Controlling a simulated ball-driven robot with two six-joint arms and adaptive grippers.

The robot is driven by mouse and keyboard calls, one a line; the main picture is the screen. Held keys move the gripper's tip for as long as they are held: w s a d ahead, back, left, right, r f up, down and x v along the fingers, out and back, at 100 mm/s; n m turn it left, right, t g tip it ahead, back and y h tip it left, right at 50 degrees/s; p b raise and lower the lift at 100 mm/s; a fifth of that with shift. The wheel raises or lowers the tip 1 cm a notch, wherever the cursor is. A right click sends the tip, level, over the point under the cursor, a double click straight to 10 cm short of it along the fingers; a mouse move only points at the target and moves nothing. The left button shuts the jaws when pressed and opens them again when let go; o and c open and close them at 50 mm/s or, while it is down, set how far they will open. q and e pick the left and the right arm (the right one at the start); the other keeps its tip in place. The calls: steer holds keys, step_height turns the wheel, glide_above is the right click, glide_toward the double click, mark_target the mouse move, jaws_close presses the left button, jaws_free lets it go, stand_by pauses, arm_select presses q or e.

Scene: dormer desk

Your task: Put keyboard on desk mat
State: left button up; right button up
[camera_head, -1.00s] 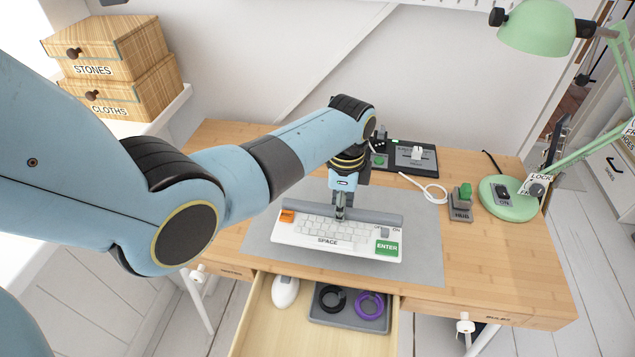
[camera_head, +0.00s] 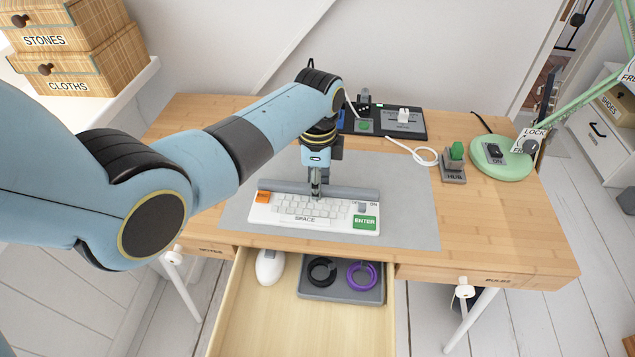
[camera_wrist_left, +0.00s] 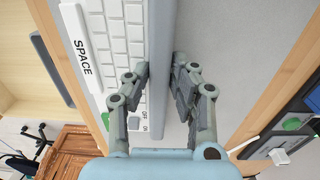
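The white keyboard (camera_head: 310,212), with an orange key, a green ENTER key and a grey bar along its back edge, is over the grey desk mat (camera_head: 410,215). It looks level and appears to rest on the mat, though I cannot see its underside. My left gripper (camera_head: 316,192) points down at the middle of the back bar. In the left wrist view the fingers (camera_wrist_left: 160,80) are on either side of the bar and close against it, shut on the keyboard (camera_wrist_left: 118,40). My right gripper is not in view.
The open drawer (camera_head: 250,320) below holds a white mouse (camera_head: 269,266) and a tray (camera_head: 340,291) with black and purple rings. A black board (camera_head: 410,122), a hub (camera_head: 453,170) and a green lamp (camera_head: 502,165) stand behind and right. The mat's right side is clear.

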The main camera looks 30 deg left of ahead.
arm_select(q)
steer(key=o, duration=0.4)
steer(key=shift+r, duration=0.4)
step_height(320, 180, up, 12)
steer(key=shift+f+p, duration=0.2)
steer(key=shift+p, duration=0.85)
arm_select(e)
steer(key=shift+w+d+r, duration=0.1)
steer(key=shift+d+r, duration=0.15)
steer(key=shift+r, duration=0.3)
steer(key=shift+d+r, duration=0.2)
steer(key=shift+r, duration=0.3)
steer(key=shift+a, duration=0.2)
arm_select(q)
steer(key=shift+f, duration=0.1)
